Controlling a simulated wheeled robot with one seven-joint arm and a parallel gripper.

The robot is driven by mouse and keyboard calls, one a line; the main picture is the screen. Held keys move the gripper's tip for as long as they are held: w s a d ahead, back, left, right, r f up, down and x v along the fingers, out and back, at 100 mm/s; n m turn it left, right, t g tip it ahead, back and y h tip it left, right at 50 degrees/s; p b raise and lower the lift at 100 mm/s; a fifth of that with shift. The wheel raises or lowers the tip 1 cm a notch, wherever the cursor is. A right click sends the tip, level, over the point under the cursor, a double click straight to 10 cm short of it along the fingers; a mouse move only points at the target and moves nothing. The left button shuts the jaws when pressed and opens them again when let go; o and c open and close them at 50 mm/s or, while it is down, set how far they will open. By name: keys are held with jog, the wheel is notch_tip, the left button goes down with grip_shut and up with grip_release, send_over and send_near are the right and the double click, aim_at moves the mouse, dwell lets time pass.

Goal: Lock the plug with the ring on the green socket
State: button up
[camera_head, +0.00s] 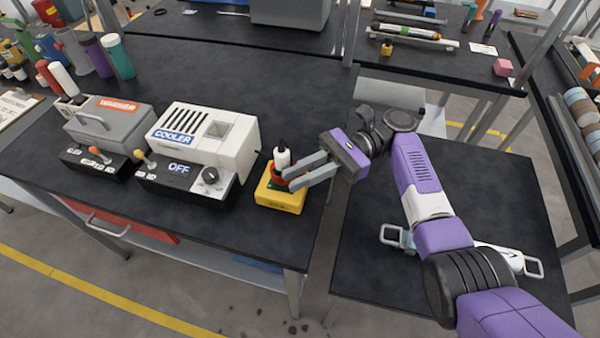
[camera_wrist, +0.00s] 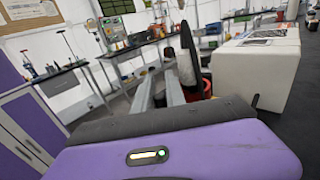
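A white plug (camera_head: 282,156) with a black top stands upright on a small yellow box (camera_head: 281,197) near the black table's right edge. A red ring (camera_head: 279,182) is around the plug's base, partly hidden by my fingers. A little dark green shows there, but the socket is mostly covered. My gripper (camera_head: 291,181) reaches in from the right, its two grey fingers apart and their tips at the ring. In the wrist view, the plug (camera_wrist: 187,68) and some red (camera_wrist: 207,88) show just right of the fingers (camera_wrist: 160,85). I cannot tell whether the fingers grip the ring.
A white cooler box (camera_head: 207,140) with an OFF panel stands close left of the yellow box. A grey warmer box (camera_head: 108,125) is farther left. A lower black table (camera_head: 480,200) lies under my arm.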

dwell(0.3)
jog(key=b+v, duration=0.2)
jog(key=v, duration=0.3)
jog(key=shift+w+d+f+b, duration=0.15)
jog(key=shift+w+d+b, duration=0.05)
jog(key=shift+d+b, duration=0.1)
jog(key=shift+b+v, duration=0.5)
jog(key=shift+v, duration=0.55)
